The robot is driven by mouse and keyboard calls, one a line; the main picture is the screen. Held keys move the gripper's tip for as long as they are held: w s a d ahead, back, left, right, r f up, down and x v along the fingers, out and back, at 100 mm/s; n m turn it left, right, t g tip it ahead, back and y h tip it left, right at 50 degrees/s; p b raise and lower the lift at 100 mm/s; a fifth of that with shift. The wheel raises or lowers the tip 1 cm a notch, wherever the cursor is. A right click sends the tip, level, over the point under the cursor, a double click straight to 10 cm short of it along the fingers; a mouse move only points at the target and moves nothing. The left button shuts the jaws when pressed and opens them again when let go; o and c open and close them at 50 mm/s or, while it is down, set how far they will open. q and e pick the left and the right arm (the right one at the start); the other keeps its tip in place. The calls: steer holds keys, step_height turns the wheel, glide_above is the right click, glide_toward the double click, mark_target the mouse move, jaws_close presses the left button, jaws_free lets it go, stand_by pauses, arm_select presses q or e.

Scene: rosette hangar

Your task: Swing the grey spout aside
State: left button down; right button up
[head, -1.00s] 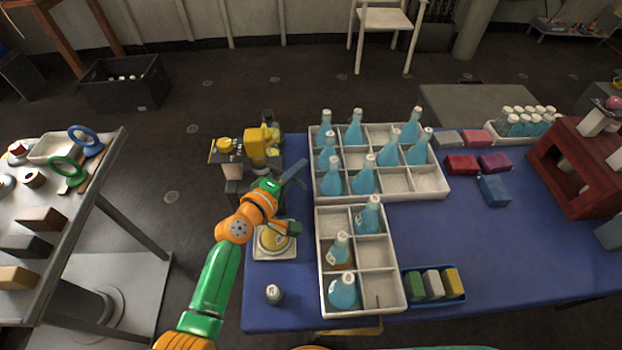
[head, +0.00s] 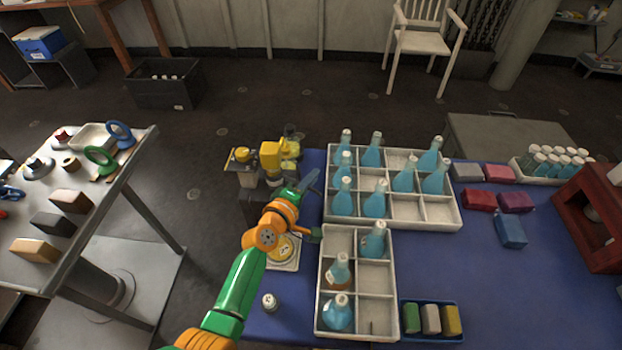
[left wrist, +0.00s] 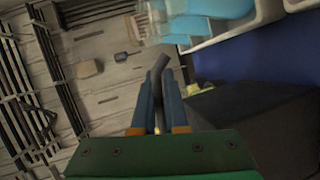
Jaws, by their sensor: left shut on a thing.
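The yellow and grey dispenser (head: 272,156) stands at the left end of the blue table. The grey spout (left wrist: 163,66) shows in the left wrist view as a dark grey bar between my fingertips. My left gripper (head: 311,180) reaches in beside the dispenser, on its right, next to the large bottle crate. It also shows in the left wrist view (left wrist: 162,78), its two fingers shut on the spout. In the head view the fingers and wrist hide most of the spout. My right gripper is out of view.
A large white crate (head: 407,225) and a small white crate (head: 375,277) hold blue bottles close right of my gripper. A pale scale-like plate (head: 294,265) and a small white-capped jar (head: 269,302) stand near my forearm. Open floor lies left of the dispenser.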

arm_select(q)
steer(key=c, duration=1.1)
jaws_free()
steer(key=shift+r, duration=0.1)
steer(key=shift+o, duration=0.8)
steer(key=shift+w, duration=0.1)
steer(key=p+v, duration=0.1)
steer(key=v, duration=0.6)
steer(key=shift+p, duration=0.3)
